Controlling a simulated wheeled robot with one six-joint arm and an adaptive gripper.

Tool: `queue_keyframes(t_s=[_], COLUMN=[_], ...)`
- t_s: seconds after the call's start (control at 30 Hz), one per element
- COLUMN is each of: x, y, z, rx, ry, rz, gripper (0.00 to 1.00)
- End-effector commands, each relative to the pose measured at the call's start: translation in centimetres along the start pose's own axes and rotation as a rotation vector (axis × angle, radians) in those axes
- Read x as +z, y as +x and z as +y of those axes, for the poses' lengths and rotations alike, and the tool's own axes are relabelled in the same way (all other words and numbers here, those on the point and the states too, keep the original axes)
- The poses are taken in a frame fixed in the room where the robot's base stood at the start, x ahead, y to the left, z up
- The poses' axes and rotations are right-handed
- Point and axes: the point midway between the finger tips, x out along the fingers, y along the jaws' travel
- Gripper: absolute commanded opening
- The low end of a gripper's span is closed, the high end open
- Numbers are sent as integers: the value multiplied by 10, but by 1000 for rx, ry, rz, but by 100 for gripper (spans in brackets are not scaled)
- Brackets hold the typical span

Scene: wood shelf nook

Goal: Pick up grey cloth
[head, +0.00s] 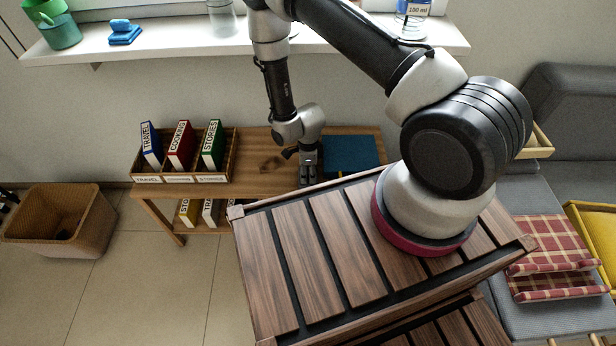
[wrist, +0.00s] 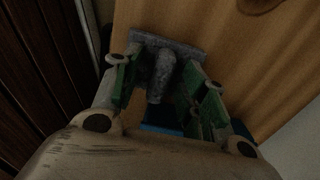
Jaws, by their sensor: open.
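In the wrist view the grey cloth (wrist: 161,74) is a dark grey, bunched shape between the two fingers. A wider strip of it runs across near the fingertips, over a wooden surface. My gripper (head: 309,174) is open, pointing down at the wooden shelf bench, left of a blue item. Its green-padded fingers show on both sides of the cloth in the wrist view; whether they touch it I cannot tell. In the head view I cannot make out the cloth apart from the gripper.
The wooden bench (head: 262,160) holds a sorter with labelled binders (head: 180,160) on the left and a flat blue item (head: 351,155) on the right. A wicker basket (head: 62,222) stands on the floor at left. A windowsill (head: 180,38) runs above.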

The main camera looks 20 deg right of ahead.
Motion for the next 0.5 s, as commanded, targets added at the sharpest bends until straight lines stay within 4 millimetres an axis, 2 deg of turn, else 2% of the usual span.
queue_keyframes(t_s=[0.2, 0.43, 0.5], x=[0, 0, 0], y=[1, 1, 1], z=[0, 0, 0], rx=[-1, 0, 0], ry=[-1, -1, -1], rz=[0, 0, 0], gripper=[43, 1, 0])
